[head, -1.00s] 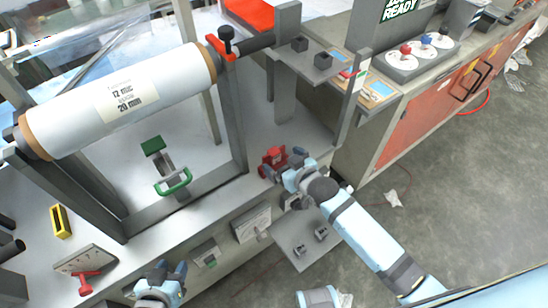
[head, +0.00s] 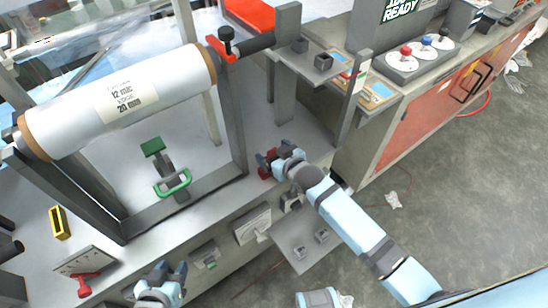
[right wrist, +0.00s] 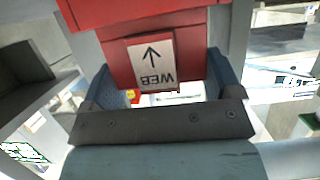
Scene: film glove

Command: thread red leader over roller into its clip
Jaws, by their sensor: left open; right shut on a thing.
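The red leader (right wrist: 150,60), a red piece with a white label reading "WEB" and an arrow, sits between the blue fingers of my right gripper (right wrist: 155,85) in the right wrist view. In the head view, that gripper (head: 268,160) is shut on it, low beside the right upright of the grey frame, and hides most of the red. My left gripper (head: 165,274) is open and empty at the bottom, in front of the bench. A large white film roll (head: 75,115) spans the frame. I cannot tell which part is the leader's roller or clip.
A green-handled clamp (head: 172,182) stands inside the grey frame. A panel with a red handle (head: 86,284) and a yellow block (head: 60,222) are at left. A small grey shelf (head: 308,250) juts out below my right arm. Floor at right is mostly clear.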

